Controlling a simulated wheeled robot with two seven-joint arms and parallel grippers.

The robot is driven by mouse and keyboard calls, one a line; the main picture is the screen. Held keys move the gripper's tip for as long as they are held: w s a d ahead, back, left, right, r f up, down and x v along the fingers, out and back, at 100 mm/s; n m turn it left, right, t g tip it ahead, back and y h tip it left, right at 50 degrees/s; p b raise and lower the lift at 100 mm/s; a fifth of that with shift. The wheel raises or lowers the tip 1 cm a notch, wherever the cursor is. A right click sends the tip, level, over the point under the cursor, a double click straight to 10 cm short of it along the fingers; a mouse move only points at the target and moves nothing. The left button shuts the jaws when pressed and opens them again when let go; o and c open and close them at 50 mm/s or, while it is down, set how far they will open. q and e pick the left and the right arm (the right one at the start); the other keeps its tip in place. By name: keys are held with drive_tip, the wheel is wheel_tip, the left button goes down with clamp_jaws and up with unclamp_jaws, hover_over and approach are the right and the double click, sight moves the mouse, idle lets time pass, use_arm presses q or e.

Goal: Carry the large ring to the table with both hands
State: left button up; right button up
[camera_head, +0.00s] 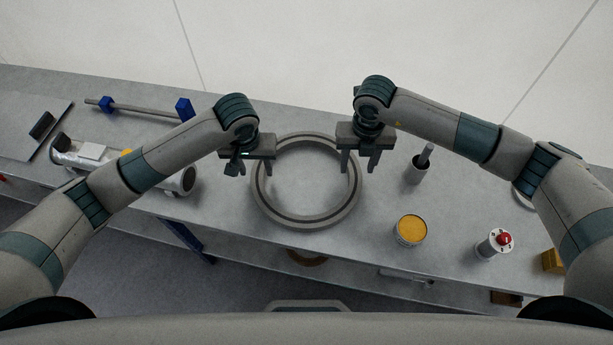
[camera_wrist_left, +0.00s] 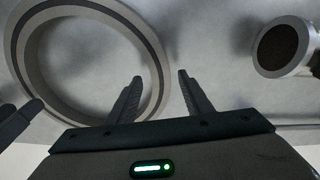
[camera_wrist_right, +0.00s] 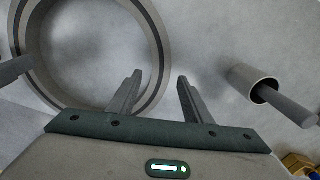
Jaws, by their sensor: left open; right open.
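The large ring (camera_head: 307,220) is grey with a darker band and lies flat on the grey table (camera_head: 260,222). My left gripper (camera_head: 252,172) is open above the ring's left side. My right gripper (camera_head: 358,172) is open above the ring's right side. In the right wrist view the ring (camera_wrist_right: 158,45) runs behind the left finger of that gripper (camera_wrist_right: 158,95). I cannot tell how high either gripper is above the ring.
Right of the ring stand a cup with a rod (camera_head: 417,172), a yellow-topped can (camera_head: 410,231) and a red-button unit (camera_head: 495,243). A white cylinder (camera_head: 186,181) lies to the left. A rod on blue supports (camera_head: 145,108) is behind it. The table's front edge is close to the ring.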

sight(258, 174)
use_arm(q)
drive_tip(key=shift+w+f, duration=0.15)
drive_tip(key=shift+f, duration=0.75)
drive_tip(key=shift+w+f, duration=0.1)
drive_tip(key=shift+f, duration=0.8)
use_arm(e)
drive_tip(key=shift+f, duration=1.85)
use_arm(q)
clamp_jaws()
use_arm(e)
clamp_jaws()
use_arm(q)
drive_tip(key=shift+r, duration=0.1)
use_arm(e)
drive_tip(key=shift+r, duration=0.1)
